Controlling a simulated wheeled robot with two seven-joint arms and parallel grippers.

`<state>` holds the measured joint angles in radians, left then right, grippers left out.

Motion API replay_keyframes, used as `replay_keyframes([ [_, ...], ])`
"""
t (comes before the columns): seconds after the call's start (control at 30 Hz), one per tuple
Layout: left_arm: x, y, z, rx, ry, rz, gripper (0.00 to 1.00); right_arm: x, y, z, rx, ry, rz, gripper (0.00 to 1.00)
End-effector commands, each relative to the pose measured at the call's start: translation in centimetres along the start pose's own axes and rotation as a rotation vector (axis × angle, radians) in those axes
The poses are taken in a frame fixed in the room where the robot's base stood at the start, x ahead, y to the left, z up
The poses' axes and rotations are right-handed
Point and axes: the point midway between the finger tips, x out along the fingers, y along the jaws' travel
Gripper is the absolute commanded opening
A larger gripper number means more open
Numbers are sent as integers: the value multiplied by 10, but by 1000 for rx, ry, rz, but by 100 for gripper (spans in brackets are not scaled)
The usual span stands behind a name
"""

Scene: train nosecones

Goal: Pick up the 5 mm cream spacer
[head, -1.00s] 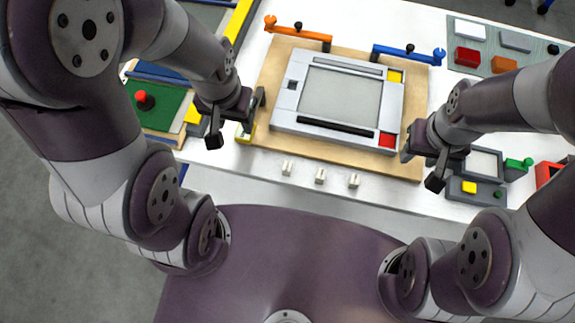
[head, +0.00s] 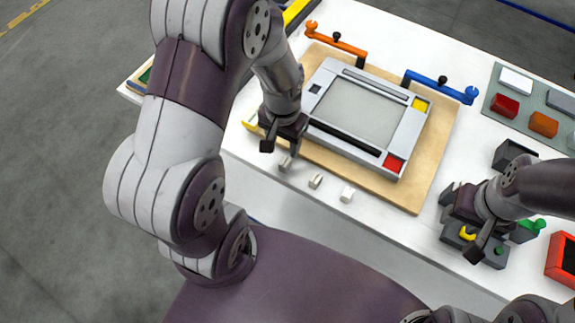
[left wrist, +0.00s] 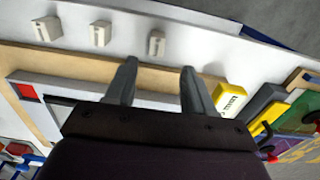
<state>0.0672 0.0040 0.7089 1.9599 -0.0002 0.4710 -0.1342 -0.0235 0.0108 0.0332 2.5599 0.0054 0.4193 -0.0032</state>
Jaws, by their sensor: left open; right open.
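Three small cream spacers stand in a row on the white table in front of the wooden board: a left one (head: 285,163), a middle one (head: 315,181) and a right one (head: 347,195). Their markings are too small to tell which is 5 mm. My left gripper (head: 284,142) is open above the table by the left spacer. In the left wrist view, this spacer (left wrist: 156,44) lies just beyond and between the open fingertips (left wrist: 158,66), apart from them. The other two (left wrist: 100,34) (left wrist: 47,28) lie further left. My right gripper (head: 461,220) is open at the right, far from the spacers.
A grey framed panel (head: 408,142) lies on the wooden board (head: 434,190) behind the spacers, with orange (head: 335,40) and blue (head: 440,87) clamps. A yellow labelled block (left wrist: 230,97) sits near my left gripper. Bare table surrounds the row's front.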

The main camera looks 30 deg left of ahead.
Motion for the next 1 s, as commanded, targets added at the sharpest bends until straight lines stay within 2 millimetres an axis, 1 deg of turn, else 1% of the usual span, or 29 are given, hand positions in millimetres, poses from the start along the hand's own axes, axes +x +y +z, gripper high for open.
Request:
replay_keyframes([
  [0.03,8,0,0,0,-3,0,53,0,0,0,0,0,0,43],
  [0.17,22,0,0,0,-1,0,53,-1,0,0,0,0,0,43],
  [0.23,33,0,2,0,-3,0,53,-4,0,0,0,0,0,43],
  [0.33,53,0,5,-1,-3,0,53,-8,0,-1,0,0,0,43],
  [0.4,65,0,4,-1,-2,0,53,-6,0,-1,0,0,0,43],
  [0.5,72,0,3,-1,2,0,53,-7,0,-1,0,0,0,43],
  [0.67,73,0,3,-1,3,0,53,-6,0,-1,0,0,0,43],
  [0.7,73,0,3,-1,3,0,50,-6,0,-1,0,0,0,43],
  [0.77,72,0,3,-1,3,0,30,-6,0,-1,0,0,0,43],
  [0.8,72,0,3,-1,3,0,17,-6,0,-1,0,0,0,43],
  [0.83,72,0,3,-1,3,0,8,-6,0,-1,0,0,0,43],
  [0.87,72,0,3,-1,3,0,0,-6,0,-1,0,0,0,43],
  [1.0,72,0,3,-1,3,0,0,-6,0,-1,0,0,0,43],
])
